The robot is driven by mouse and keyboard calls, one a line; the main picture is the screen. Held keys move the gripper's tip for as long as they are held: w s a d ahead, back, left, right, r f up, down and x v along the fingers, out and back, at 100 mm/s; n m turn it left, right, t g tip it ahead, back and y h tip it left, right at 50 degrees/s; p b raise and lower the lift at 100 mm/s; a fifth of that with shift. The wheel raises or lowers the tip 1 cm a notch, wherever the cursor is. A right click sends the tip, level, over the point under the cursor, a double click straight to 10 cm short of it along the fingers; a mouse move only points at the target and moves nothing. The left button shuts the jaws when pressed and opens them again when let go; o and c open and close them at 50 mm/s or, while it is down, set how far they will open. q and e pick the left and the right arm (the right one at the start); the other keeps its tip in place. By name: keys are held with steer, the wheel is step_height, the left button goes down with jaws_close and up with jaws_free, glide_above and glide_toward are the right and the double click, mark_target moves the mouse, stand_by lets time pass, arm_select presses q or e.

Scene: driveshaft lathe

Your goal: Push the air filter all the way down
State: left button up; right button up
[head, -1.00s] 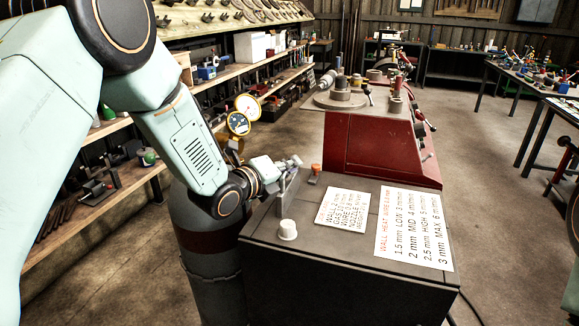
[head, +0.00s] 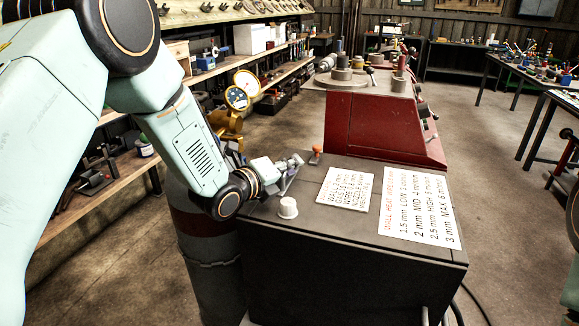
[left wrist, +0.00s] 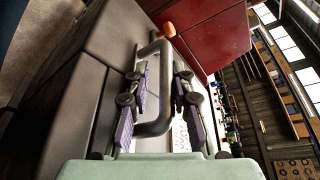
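I cannot make out a part that is clearly the air filter. My left gripper (head: 292,166) is at the far left corner of the top of a dark grey box-shaped machine (head: 340,262). A grey U-shaped handle (left wrist: 165,100) stands on that machine and passes between the gripper's fingers in the left wrist view. The fingers are apart, one on each side of the handle, with gaps showing; I cannot tell whether either touches it. In the head view the gripper largely hides the handle. My right gripper is out of view.
An orange knob (head: 316,150) stands just past the gripper, and a white knob (head: 288,208) nearer on the grey top. Two printed cards (head: 346,188) lie to the right. A gas cylinder (head: 205,245) is left of the machine; a red machine (head: 380,130) stands behind.

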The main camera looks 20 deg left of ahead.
arm_select(q)
steer(key=shift+s+a+r, duration=0.2)
steer(key=shift+s, duration=0.2)
steer(key=v, duration=1.1)
steer(key=shift+f, duration=0.2)
steer(key=shift+s, duration=0.1)
